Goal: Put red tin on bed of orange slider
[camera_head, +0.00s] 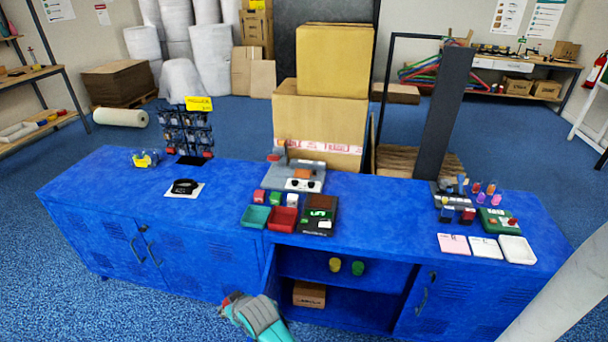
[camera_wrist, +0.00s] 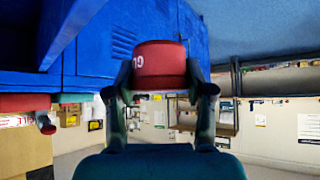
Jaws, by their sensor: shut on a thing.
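The red tin (camera_wrist: 160,60) with white lettering sits between the two fingers of my gripper (camera_wrist: 161,82) in the wrist view, and the fingers are shut on it. In the head view my gripper (camera_head: 234,301) is low at the bottom, in front of the blue cabinets, with a small bit of red at its tip. A grey device with an orange block (camera_head: 303,173) stands at the back middle of the counter; it looks like the orange slider (camera_head: 283,182). Its bed is too small to make out clearly. The tin is well apart from it.
The blue counter (camera_head: 225,190) holds a green tray (camera_head: 255,217), a red tray (camera_head: 291,226) and a black device (camera_head: 318,229) before the slider. Cartons stand behind the counter.

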